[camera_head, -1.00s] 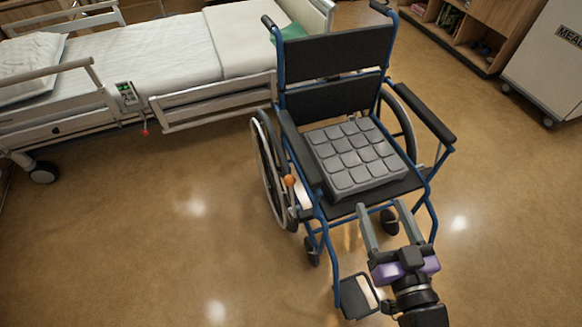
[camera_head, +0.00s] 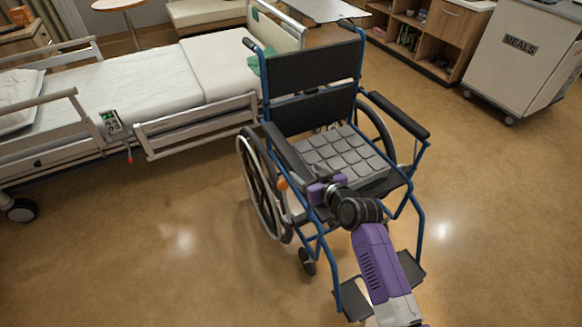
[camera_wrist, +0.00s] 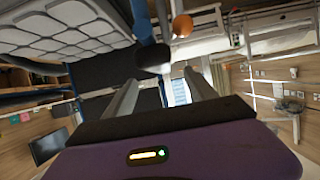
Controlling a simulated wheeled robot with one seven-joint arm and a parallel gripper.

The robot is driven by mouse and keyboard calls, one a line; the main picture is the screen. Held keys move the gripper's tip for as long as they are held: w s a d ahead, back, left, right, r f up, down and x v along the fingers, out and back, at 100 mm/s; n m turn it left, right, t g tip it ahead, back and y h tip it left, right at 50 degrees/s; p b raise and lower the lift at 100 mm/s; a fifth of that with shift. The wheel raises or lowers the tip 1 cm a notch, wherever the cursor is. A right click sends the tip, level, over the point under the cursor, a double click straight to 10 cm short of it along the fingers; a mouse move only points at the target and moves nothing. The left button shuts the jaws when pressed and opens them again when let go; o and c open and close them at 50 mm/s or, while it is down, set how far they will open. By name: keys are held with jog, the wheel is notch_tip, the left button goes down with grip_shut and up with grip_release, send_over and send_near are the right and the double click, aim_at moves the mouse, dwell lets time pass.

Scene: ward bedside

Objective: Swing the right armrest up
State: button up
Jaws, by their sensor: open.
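The blue-framed wheelchair (camera_head: 315,90) faces me. Its right armrest, a long black pad (camera_head: 287,150) on the picture's left, lies down beside the seat. The other armrest (camera_head: 398,114) is down too. An orange knob (camera_head: 282,184) sits low on the frame below the right armrest's front; it also shows in the wrist view (camera_wrist: 182,25). My gripper (camera_wrist: 160,78) is open and empty, close to the front of the right armrest. In the wrist view a dark rounded pad end (camera_wrist: 153,57) shows between and beyond the fingers. In the head view my wrist hides the fingertips.
A grey segmented cushion (camera_head: 340,158) lies on the seat. Footrests (camera_head: 354,298) stick out in front, near my arm. A bed with side rails (camera_head: 195,123) stands left of the chair. A meal cart (camera_head: 522,62) stands at back right. The floor at right is clear.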

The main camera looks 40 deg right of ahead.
aim_at(298, 165)
jog(key=x, duration=0.7)
jog(key=shift+w+d+b, duration=0.1)
jog(key=shift+w+b, duration=0.05)
jog(key=shift+b, duration=0.15)
grip_shut()
